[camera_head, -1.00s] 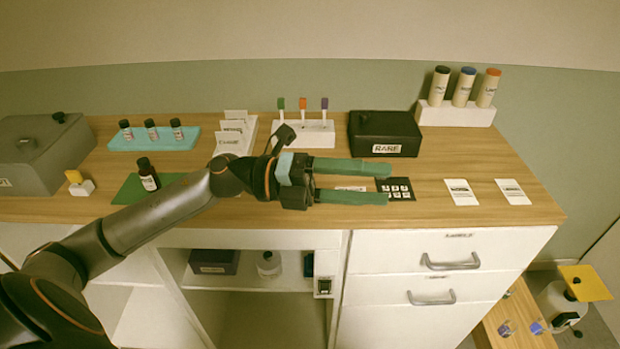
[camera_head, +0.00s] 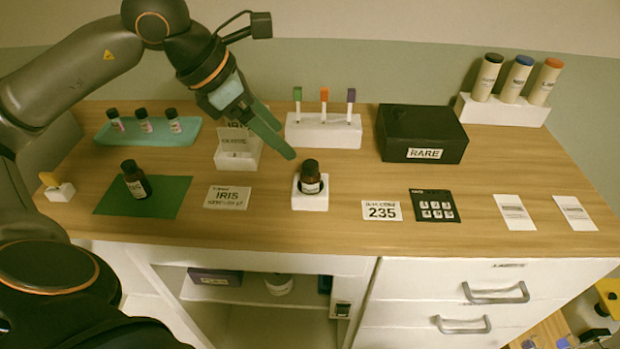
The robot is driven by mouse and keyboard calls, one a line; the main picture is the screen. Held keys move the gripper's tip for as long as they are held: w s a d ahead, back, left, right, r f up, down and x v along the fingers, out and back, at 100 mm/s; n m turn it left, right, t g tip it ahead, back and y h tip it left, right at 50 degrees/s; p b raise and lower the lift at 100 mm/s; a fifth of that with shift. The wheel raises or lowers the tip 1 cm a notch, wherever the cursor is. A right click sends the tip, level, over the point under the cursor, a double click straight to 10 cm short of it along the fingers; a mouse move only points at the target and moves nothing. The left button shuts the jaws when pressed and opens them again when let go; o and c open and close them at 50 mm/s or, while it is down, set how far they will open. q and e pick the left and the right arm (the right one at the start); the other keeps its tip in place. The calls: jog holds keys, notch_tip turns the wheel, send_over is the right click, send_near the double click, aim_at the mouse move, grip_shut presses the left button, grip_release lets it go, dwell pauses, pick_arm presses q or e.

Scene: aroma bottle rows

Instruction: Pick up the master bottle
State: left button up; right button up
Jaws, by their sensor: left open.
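Two dark bottles with black caps stand on the counter; I cannot tell from the labels which is the master bottle. One dark bottle (camera_head: 135,182) stands on the green mat (camera_head: 170,198) at the left. The other dark bottle (camera_head: 311,178) sits upright in a small white stand (camera_head: 311,202) near the middle. My left gripper (camera_head: 282,142) is open and empty, above the counter, up and left of the bottle in the stand. Its fingers point down to the right and overlap in the view. My right gripper is not in view.
Behind are a teal tray (camera_head: 185,136) with small vials, a white card holder (camera_head: 237,158), a rack (camera_head: 322,132) of coloured sticks and a black RARE box (camera_head: 420,135). An IRIS card (camera_head: 227,197), a 235 card (camera_head: 381,210) and a black keypad (camera_head: 435,206) lie in front.

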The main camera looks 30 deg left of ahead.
aim_at(309, 164)
pick_arm(q)
jog(key=x, duration=0.3)
jog(key=p+x, duration=0.1)
jog(key=x, duration=0.5)
jog(key=shift+d+f, duration=0.3)
jog(key=shift+d, duration=0.1)
grip_shut()
